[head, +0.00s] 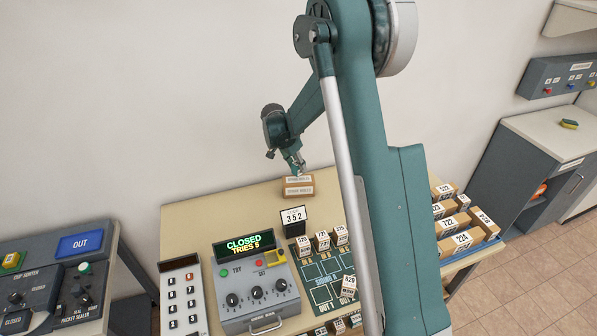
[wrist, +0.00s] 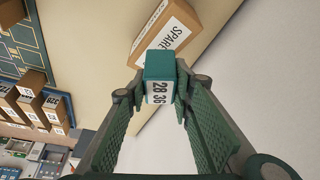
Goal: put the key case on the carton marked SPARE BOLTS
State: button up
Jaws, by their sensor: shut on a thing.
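The key case (wrist: 160,68) is a small teal block with a white label reading 28 36. My gripper (wrist: 152,95) is shut on it, with one finger on each side. The brown carton (wrist: 178,20) with a white label starting SPARE lies just beyond the key case in the wrist view, partly covered by it. In the head view the carton (head: 299,191) sits near the back of the table, and my gripper (head: 296,165) is just above its back edge. I cannot tell whether the key case touches the carton.
A console with a CLOSED display (head: 244,244) and a board with several numbered small boxes (head: 322,240) are nearer the front. The table left of the carton (head: 220,205) is clear.

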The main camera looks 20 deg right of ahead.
aim_at(298, 170)
jog(key=shift+f, duration=1.7)
jog(key=shift+f, duration=0.2)
jog(key=o, duration=0.9)
jog(key=shift+r, duration=0.25)
jog(key=shift+v, duration=5.95)
jog(key=shift+s, duration=0.1)
